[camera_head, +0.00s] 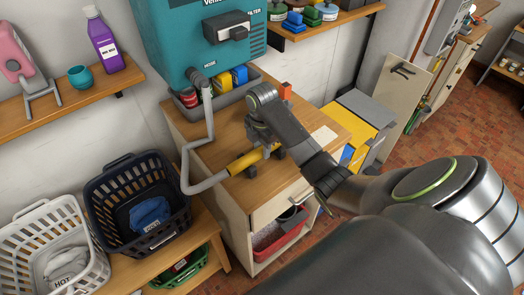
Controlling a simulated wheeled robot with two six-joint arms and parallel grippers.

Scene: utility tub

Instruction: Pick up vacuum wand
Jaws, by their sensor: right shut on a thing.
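The vacuum wand (241,163) has a yellow grip section that lies slanted just over the wooden cabinet top (232,132). A bent grey tube (187,160) runs from the grip up to the teal vacuum unit (196,42) on the wall. My right gripper (265,160) reaches in from the right and is shut on the yellow part of the wand. Its dark fingers hide some of the grip. I cannot tell whether the wand still touches the cabinet top. My left gripper is out of view.
A tray with red, blue and yellow items (222,90) sits below the vacuum unit. A dark basket (109,222) and a white basket (20,232) stand at the left. A shelf (60,110) holds a purple bottle (103,42). Brick floor (450,125) is open at the right.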

